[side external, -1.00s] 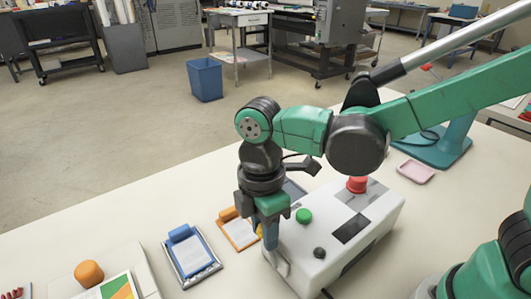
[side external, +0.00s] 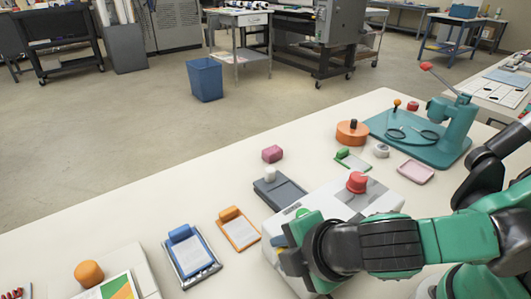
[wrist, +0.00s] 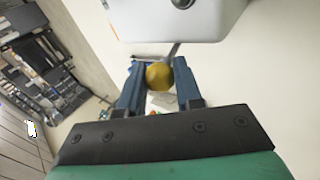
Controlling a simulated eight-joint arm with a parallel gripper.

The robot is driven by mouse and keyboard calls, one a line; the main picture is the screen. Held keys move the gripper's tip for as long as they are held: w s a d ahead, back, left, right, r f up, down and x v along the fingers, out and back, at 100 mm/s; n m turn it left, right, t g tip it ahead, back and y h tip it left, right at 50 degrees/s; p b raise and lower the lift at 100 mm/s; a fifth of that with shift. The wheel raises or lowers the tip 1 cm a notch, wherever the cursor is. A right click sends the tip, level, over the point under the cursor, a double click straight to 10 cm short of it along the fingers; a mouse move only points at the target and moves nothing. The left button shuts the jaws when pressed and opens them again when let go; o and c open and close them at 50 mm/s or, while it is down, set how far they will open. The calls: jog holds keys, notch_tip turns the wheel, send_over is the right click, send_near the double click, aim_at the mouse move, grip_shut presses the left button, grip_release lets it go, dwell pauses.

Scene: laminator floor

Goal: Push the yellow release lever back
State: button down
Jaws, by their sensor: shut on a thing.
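The yellow release lever shows in the wrist view as a round yellow knob (wrist: 159,77) on a thin grey stem that runs up to the white machine. My gripper (wrist: 160,70) has its two blue fingers on either side of the knob, shut on it. In the side view the white machine (side external: 385,206) stands on the table with a red button (side external: 357,182) on top. There my wrist and arm cover the near end of the machine, and hide most of the gripper and the lever.
An orange clipboard (side external: 240,236) and a blue clipboard (side external: 188,250) lie left of the machine. A dark grey device (side external: 281,192) lies behind it. A teal press (side external: 440,145), a pink tray (side external: 415,172) and an orange round block (side external: 352,133) are farther back.

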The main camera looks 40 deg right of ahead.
jog(key=shift+s+f+t, duration=0.2)
jog(key=shift+s+t, duration=0.3)
jog(key=shift+t, duration=0.3)
jog(key=c, duration=0.6)
grip_release()
jog(key=shift+r, duration=0.1)
notch_tip(320, 180, up, 20)
dwell(0.4)
